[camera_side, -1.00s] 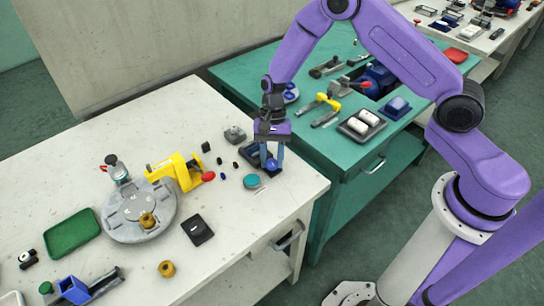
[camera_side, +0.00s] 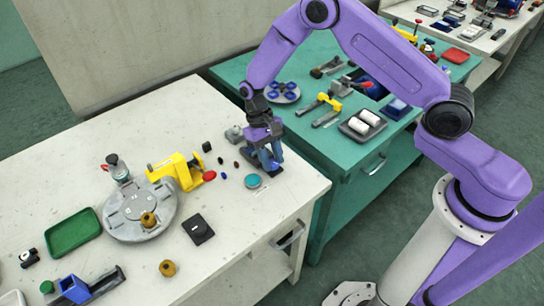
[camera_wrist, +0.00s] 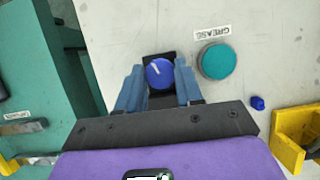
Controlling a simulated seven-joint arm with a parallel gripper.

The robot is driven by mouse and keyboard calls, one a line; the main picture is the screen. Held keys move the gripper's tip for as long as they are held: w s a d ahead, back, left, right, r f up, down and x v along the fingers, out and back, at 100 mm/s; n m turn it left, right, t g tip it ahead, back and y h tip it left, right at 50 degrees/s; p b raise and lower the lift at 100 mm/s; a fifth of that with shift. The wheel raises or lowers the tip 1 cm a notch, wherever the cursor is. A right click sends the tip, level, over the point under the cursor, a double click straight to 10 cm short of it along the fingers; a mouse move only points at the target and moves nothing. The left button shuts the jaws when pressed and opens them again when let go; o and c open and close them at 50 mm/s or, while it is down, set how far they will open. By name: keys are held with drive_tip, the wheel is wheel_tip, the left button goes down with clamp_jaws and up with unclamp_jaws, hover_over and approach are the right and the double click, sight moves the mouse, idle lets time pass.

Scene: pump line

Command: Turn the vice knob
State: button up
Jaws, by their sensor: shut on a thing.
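A round blue knob (camera_wrist: 159,72) with a white pointer line sits on a dark base (camera_wrist: 160,102) in the wrist view. I take it for the vice knob. My gripper (camera_wrist: 160,78) has one blue-grey finger on each side of it and is shut on it. In the side view my gripper (camera_side: 269,166) is low at the right part of the white table, with the wrist turned. There the fingers hide the knob and most of its base.
A teal round lid (camera_wrist: 216,62) beside a "GREASE" label and a small blue piece (camera_wrist: 257,103) lie close by. A yellow clamp (camera_side: 178,171) with a red end, a grey round fixture (camera_side: 139,209) and a black block (camera_side: 198,229) stand further left. The green table (camera_side: 318,140) adjoins behind.

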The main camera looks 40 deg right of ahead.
drive_tip(key=n+h, duration=0.1)
drive_tip(key=n, duration=0.1)
drive_tip(key=n+h, duration=0.1)
drive_tip(key=n, duration=0.2)
drive_tip(key=shift+a+n+t, duration=0.15)
drive_tip(key=shift+n+t, duration=0.15)
drive_tip(key=shift+a+n+t+h, duration=0.1)
drive_tip(key=shift+n+t+h, duration=0.5)
drive_tip(key=shift+n, duration=1.5)
drive_tip(key=o, duration=0.7)
drive_tip(key=shift+o, duration=0.2)
drive_tip(key=v, duration=1.7)
drive_tip(key=shift+a, duration=0.3)
drive_tip(key=shift+r, duration=0.15)
